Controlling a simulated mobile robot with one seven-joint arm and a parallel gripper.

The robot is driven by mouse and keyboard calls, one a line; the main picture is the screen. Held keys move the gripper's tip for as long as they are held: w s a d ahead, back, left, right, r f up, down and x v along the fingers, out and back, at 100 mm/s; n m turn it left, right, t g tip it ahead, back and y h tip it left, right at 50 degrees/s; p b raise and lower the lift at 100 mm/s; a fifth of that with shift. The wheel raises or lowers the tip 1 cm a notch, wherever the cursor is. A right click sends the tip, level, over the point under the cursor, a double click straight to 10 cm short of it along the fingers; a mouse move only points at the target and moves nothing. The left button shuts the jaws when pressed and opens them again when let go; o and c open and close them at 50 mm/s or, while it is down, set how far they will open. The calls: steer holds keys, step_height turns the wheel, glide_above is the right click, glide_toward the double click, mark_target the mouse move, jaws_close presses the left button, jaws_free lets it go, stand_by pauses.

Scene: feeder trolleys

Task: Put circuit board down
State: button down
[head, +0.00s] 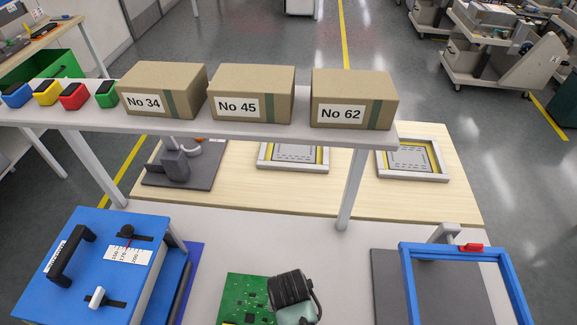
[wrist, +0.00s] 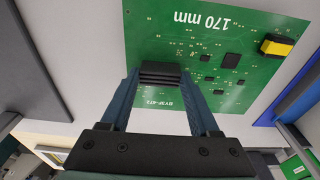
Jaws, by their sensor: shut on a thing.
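The green circuit board (head: 240,296) is at the bottom middle of the head view, partly cut off by the frame edge. In the wrist view the circuit board (wrist: 215,45) shows white "170 mm" print, dark chips and a yellow-and-black part. In the head view my gripper (head: 291,290) covers the board's right side. I cannot tell whether the board touches the light worktop below.
A blue device (head: 85,265) with a black handle and a number scale stands left. A blue frame (head: 411,285) with a red-handled clamp stands right over a dark grey plate (head: 385,280). A shelf (head: 235,125) with three numbered boxes crosses behind. Light worktop (head: 330,230) is bare between them.

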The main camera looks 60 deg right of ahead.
steer(key=shift+f, duration=1.9)
steer(key=shift+f, duration=0.15)
steer(key=shift+c, duration=0.6)
jaws_free()
step_height(320, 180, up, 12)
steer(key=a, duration=0.1)
steer(key=shift+s+a+p, duration=0.2)
steer(key=shift+s+p, duration=0.1)
